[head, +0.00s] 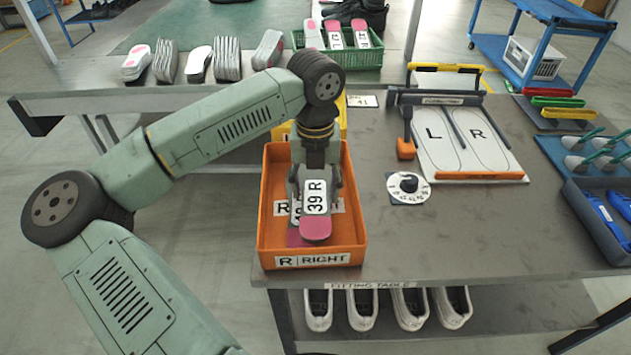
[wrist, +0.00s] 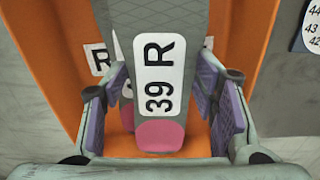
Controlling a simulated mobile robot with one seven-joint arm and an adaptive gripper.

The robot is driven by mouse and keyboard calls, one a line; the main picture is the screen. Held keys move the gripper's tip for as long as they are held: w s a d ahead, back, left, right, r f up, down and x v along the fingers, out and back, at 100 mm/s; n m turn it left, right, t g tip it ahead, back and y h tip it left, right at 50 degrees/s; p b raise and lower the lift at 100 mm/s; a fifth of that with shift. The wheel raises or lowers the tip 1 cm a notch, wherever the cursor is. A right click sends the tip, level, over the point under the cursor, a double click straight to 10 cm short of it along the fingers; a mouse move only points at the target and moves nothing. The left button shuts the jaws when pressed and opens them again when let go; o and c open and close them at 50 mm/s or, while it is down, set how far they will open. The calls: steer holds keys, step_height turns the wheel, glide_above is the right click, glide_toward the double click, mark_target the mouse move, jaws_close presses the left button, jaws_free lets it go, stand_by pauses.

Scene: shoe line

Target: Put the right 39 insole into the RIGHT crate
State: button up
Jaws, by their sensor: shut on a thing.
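My gripper (head: 315,182) is over the orange crate and shut on the 39 R insole, a grey insole with a pink heel and a white label; its label (head: 315,197) faces up. In the wrist view the 39 R insole (wrist: 158,90) lies between the purple finger pads, its pink heel toward the camera. The orange crate (head: 312,260) is marked "R RIGHT" and stands at the table's left edge. Another pink-heeled insole (head: 296,239) lies in the crate, mostly hidden beneath the held one. I cannot tell how far apart the two are.
A yellow crate (head: 342,115) stands behind, mostly hidden. A green crate (head: 365,60) with labelled insoles is at the back. The L/R fitting board (head: 480,140) and a round size dial (head: 408,187) are to the right. Blue trays line the right edge. Bare table lies front right.

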mark_target(315, 193)
steer(key=shift+f+b, duration=0.7)
steer(key=shift+b, duration=0.2)
steer(key=o, duration=1.1)
steer(key=shift+c, duration=0.2)
steer(key=shift+r+p, duration=0.55)
steer(key=shift+p, duration=0.1)
step_height(315, 193, up, 12)
steer(key=b, duration=0.1)
steer(key=shift+r, duration=0.1)
